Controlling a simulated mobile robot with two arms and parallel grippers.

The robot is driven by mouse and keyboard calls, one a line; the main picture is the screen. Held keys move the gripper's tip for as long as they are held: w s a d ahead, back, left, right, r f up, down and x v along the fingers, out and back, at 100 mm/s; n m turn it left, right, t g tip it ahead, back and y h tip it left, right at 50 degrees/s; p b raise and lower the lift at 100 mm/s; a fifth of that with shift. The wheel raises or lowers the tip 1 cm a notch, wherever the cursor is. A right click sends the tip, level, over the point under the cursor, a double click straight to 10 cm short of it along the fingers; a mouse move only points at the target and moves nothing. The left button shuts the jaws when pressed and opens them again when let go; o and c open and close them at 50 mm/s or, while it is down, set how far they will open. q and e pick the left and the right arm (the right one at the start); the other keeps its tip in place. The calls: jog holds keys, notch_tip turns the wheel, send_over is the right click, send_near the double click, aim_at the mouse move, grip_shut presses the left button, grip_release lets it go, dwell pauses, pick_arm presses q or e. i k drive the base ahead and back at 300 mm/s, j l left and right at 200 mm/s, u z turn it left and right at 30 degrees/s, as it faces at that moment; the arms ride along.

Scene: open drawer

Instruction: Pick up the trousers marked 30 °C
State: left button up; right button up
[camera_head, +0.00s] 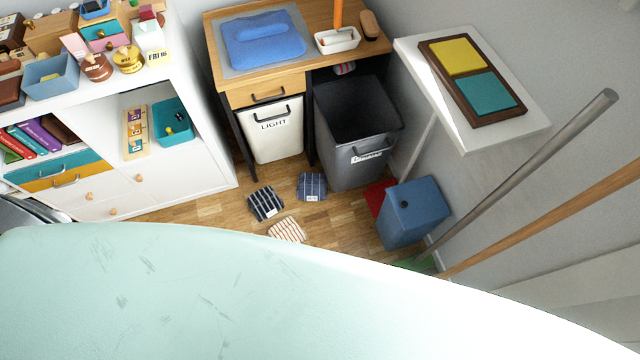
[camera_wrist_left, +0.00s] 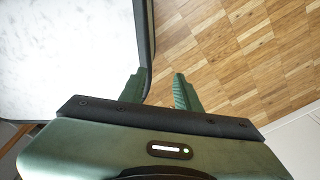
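Three folded cloth items lie on the wooden floor in the head view: a dark one with white stripes (camera_head: 265,203), a blue one (camera_head: 312,186) and a white one with reddish-brown stripes (camera_head: 287,230). The dark and blue ones show small pale tags, too small to read. A blue folded cloth (camera_head: 262,40) lies on a grey mat on the wooden cabinet. I cannot tell which is the trousers marked 30 °C. My left gripper (camera_wrist_left: 158,92) is open and empty in the left wrist view, with floor and a dark rim beyond it. My right gripper is not in view.
A white bin marked LIGHT (camera_head: 275,132) and an open grey bin (camera_head: 355,135) stand behind the cloths. A blue bin (camera_head: 413,213) stands right, near leaning poles (camera_head: 530,170). White shelving (camera_head: 205,130) is left. A pale speckled surface (camera_wrist_left: 65,50) fills the wrist view's upper left.

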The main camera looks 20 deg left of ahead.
aim_at(311, 187)
jog(key=j+z, duration=0.3)
jog(key=k+j+z, duration=0.25)
jog(key=j, duration=0.15)
jog(key=j+z, duration=0.3)
jog(key=k+j, duration=0.05)
